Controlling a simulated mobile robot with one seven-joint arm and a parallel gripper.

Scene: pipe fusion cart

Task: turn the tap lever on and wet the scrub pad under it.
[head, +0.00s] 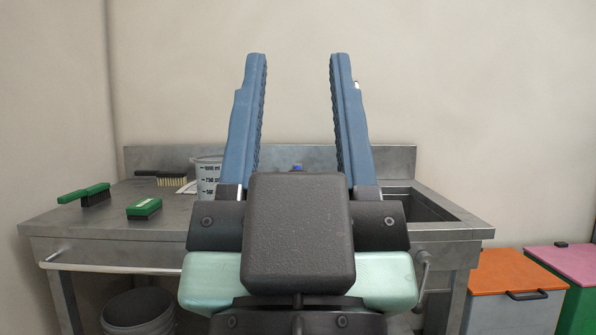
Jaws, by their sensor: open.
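My gripper (298,58) is open, its two blue ribbed fingers pointing up in the middle of the head view, with nothing between them. A green block with a dark underside (144,208), perhaps the scrub pad, lies on the steel counter left of my gripper. The sink basin (425,205) shows at the right of the counter, partly hidden by my gripper. The tap and its lever cannot be made out. A small blue thing (298,167) shows low between the fingers, and a tiny bright bit shows beside the right finger; I cannot tell what they are.
A green-handled brush (88,195), another brush (163,178) and a measuring jug (207,172) stand on the left of the steel counter (70,222). A rail runs along its front. A grey bucket (138,308) is below. Orange (505,275) and pink (570,262) lidded bins are at right.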

